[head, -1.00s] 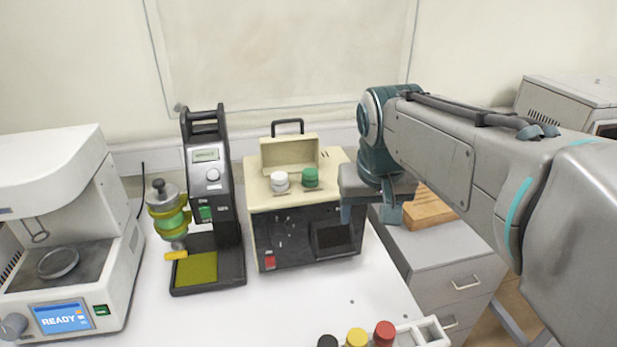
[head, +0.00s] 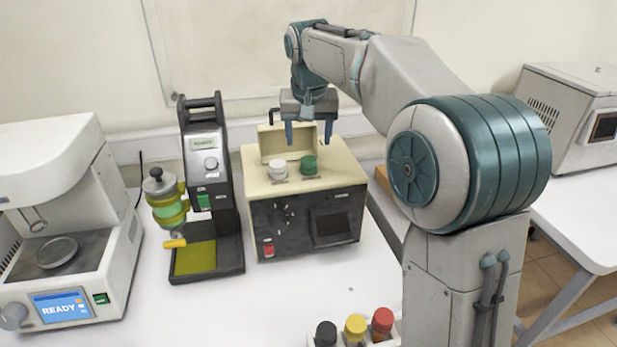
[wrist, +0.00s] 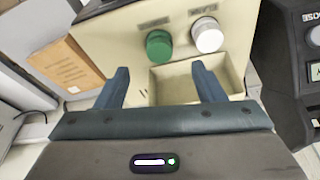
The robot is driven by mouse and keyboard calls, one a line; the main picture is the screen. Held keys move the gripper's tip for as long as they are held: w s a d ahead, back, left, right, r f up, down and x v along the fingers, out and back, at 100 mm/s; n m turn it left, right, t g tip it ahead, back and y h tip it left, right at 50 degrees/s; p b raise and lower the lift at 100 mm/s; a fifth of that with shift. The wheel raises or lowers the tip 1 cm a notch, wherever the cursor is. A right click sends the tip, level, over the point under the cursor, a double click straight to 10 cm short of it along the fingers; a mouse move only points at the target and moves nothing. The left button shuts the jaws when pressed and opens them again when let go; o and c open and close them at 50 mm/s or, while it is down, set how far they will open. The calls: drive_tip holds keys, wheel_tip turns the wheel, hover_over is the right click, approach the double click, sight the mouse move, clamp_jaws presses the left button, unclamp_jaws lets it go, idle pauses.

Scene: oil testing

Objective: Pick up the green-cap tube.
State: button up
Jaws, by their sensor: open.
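The green-cap tube (head: 309,165) stands in the top of the cream and black machine, with only its cap showing. The white-cap tube (head: 278,170) stands just left of it. My gripper (head: 308,143) is open and empty above the back of the machine, its fingers pointing down and apart from both caps. The tube bodies are hidden inside the machine.
The machine's raised lid (head: 287,142) stands behind the caps. A black stand (head: 210,190) with a green-yellow vessel is close on the left. A rack with black, yellow and red caps (head: 355,326) is at the front. White table is clear between.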

sight(309, 160)
drive_tip(key=p+x, duration=0.2)
drive_tip(key=x, duration=0.6)
drive_tip(key=shift+w+f, duration=0.2)
drive_tip(key=shift+f, duration=0.1)
drive_tip(key=c, duration=1.4)
drive_tip(key=shift+o, duration=0.2)
drive_tip(key=shift+r, duration=0.1)
